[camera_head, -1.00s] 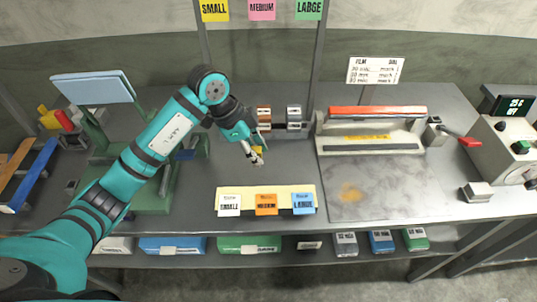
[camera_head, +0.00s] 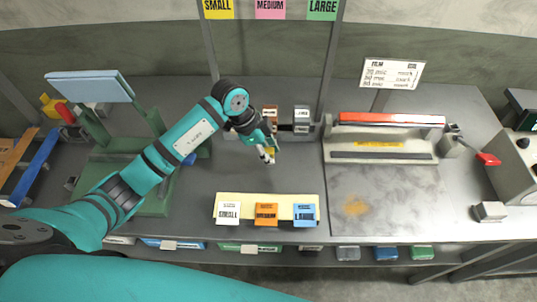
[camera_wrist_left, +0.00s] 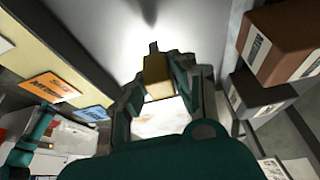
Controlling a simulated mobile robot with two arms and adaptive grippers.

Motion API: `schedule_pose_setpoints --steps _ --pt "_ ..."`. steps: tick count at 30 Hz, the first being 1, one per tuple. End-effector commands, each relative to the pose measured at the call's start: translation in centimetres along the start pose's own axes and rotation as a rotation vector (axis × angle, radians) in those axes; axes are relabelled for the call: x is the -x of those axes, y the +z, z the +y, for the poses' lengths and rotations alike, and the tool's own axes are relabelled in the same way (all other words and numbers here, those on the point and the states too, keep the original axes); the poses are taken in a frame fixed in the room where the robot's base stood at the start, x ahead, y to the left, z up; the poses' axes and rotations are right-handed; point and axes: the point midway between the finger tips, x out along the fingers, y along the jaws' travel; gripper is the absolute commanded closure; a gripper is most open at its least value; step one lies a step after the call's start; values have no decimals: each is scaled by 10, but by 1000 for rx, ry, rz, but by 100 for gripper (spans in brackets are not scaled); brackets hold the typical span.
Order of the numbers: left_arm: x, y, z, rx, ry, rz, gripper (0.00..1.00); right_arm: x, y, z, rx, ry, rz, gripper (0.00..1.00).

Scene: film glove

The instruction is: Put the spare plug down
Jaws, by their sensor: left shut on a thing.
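My left gripper (camera_head: 268,154) is above the grey bench, behind the row of size cards and just in front of the block rack. In the left wrist view, its fingers are shut on a small mustard-yellow block with a dark tip, apparently the spare plug (camera_wrist_left: 157,75). The plug is between the fingertips (camera_wrist_left: 160,85), with a pale grey surface beyond it. In the head view the plug is tiny and mostly hidden by the fingers. I cannot tell whether it touches the bench. My right gripper is not in view.
A cream strip (camera_head: 222,199) carries white, orange and blue size cards near the front edge. A rack with brown (camera_head: 270,110) and grey (camera_head: 301,117) blocks stands close behind the gripper. The red-topped sealer (camera_head: 390,119) is to the right, a green press (camera_head: 118,150) left. Bare bench lies between.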

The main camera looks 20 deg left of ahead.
Motion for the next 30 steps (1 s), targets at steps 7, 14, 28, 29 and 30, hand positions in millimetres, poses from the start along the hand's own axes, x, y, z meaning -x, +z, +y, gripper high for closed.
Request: schedule_pose_setpoints --steps 7,14,28,29,30 --pt "-22 9 0 0 0 0 100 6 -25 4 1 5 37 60" --pt "-23 10 0 1 1 0 100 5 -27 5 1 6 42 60" --pt "-23 10 0 1 1 0 52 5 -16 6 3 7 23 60" --pt "-22 9 0 1 1 0 52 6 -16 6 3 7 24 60" --pt "-20 8 0 0 0 0 52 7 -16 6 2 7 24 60"
